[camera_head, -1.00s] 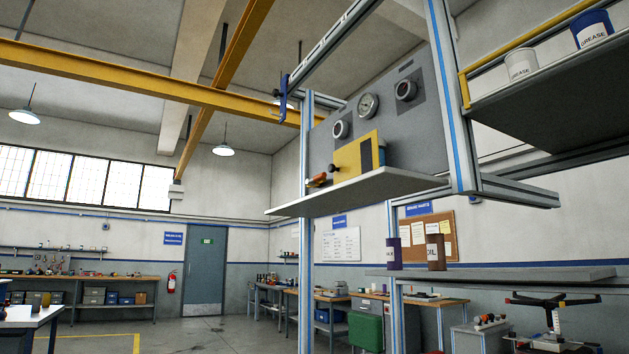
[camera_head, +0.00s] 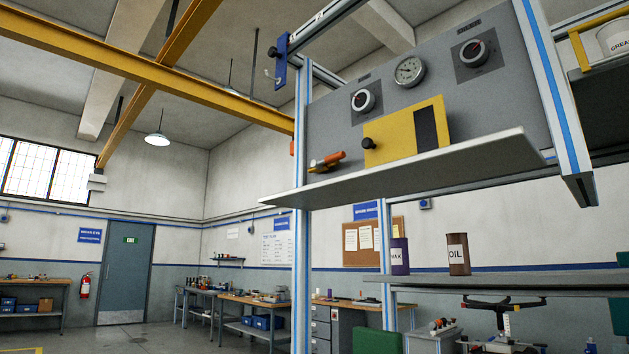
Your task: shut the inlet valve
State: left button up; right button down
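A grey panel (camera_head: 330,120) stands above a shelf in the upper right. It carries two round dial-like knobs on dark square plates, a left knob (camera_head: 363,101) and a right knob (camera_head: 474,52). A round pressure gauge (camera_head: 409,71) sits between them. The small labels above the knobs are too small to read surely, so I cannot tell which is the inlet valve. Neither of my grippers is in view.
The pale shelf (camera_head: 400,172) juts out below the panel, bearing a yellow box (camera_head: 390,140) and an orange-handled tool (camera_head: 328,161). A metal upright (camera_head: 301,230) stands at its left. Purple (camera_head: 400,252) and brown (camera_head: 458,254) cans sit on a lower shelf. Open floor lies lower left.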

aim_at(329, 159)
jog(key=i+j+z, duration=0.1)
jog(key=j, duration=0.2)
jog(key=i+j+z, duration=0.1)
jog(key=j, duration=0.25)
jog(key=i+j+z, duration=0.1)
jog(key=j, duration=0.25)
jog(key=i+j+z, duration=0.1)
jog(key=j, duration=0.25)
jog(key=i+j+z, duration=0.1)
jog(key=j, duration=0.25)
jog(key=i, duration=0.1)
